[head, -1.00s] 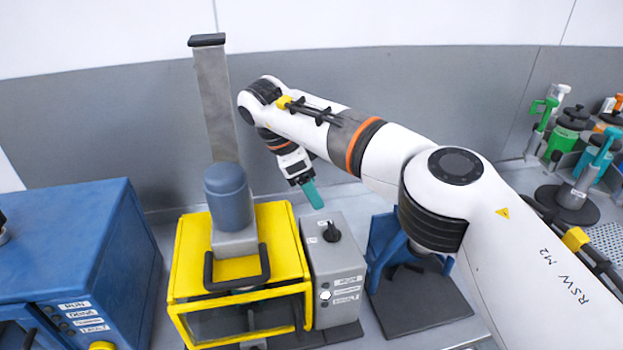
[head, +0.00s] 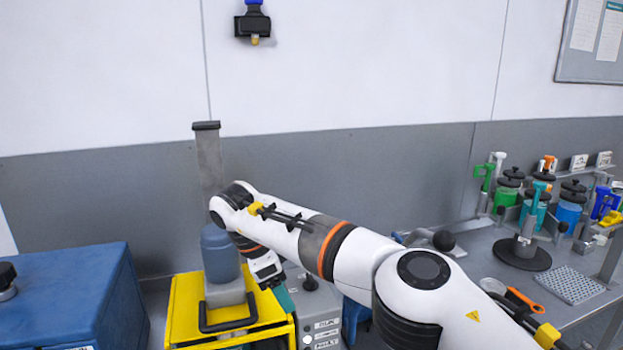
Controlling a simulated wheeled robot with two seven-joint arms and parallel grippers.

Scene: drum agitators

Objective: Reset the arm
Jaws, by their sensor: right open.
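My right gripper (head: 284,298) has teal fingertips and points down. It hangs above the gap between the yellow-framed machine (head: 183,307) and the grey control box (head: 322,303), and nothing shows in it. My white right arm, with orange rings, reaches in from the lower right and covers part of the control box. The yellow machine has a blue-grey motor (head: 220,255), a black handle (head: 229,325) and a tall grey post (head: 210,165) behind. My left gripper is out of view.
A blue cabinet (head: 75,290) stands at the left. At the right, the bench holds several lidded jars, a round black-based stand (head: 522,255), a perforated tray (head: 569,285) and an orange tool (head: 525,300). A grey wall (head: 400,165) runs behind.

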